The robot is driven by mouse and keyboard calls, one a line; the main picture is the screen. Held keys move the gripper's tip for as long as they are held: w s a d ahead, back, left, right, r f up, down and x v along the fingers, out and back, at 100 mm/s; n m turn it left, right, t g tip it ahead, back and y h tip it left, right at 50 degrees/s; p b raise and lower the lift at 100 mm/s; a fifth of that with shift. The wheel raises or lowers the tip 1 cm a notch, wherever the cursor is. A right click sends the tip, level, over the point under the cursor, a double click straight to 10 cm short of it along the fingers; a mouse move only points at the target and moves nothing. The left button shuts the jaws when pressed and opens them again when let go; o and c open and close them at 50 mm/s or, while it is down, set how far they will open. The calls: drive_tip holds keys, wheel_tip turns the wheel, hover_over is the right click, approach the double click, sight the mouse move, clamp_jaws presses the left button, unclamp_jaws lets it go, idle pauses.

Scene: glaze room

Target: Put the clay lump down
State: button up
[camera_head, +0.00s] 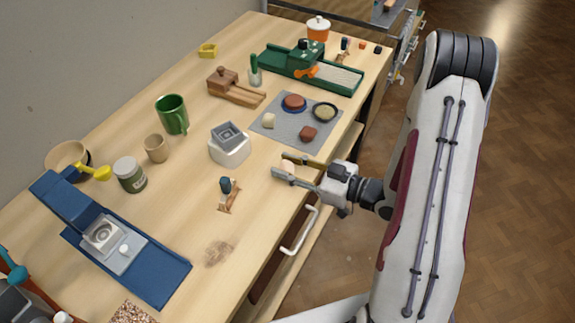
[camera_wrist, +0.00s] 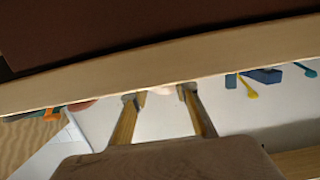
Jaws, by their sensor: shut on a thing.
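My gripper (camera_head: 285,168) is near the table's front edge, its fingers pointing left. It is shut on a pale clay lump (camera_head: 289,166), which is partly hidden by the fingers. In the wrist view the pale pinkish lump (camera_wrist: 162,90) shows between the two fingertips (camera_wrist: 159,93). I cannot tell from the pictures whether the lump is touching the table or held just above it.
A grey mat (camera_head: 286,122) just beyond holds a pale lump, reddish-brown pieces and a bowl. A grey-and-white block (camera_head: 229,146) stands left of my gripper. A small wooden stand (camera_head: 230,198) is nearer. The wooden table (camera_head: 262,217) is clear between stand and front edge.

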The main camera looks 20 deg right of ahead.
sight(295, 169)
drive_tip(key=shift+f, duration=0.15)
drive_tip(key=o, duration=1.1)
drive_tip(key=shift+s+d, duration=0.1)
drive_tip(key=shift+d, duration=0.05)
drive_tip(key=shift+v, duration=1.05)
drive_tip(key=shift+s+d, duration=0.4)
drive_tip(key=shift+d, duration=0.3)
drive_tip(key=shift+s+d, duration=0.4)
drive_tip(key=shift+d, duration=0.25)
drive_tip(key=shift+v, duration=1.2)
drive_tip(key=shift+o, duration=0.4)
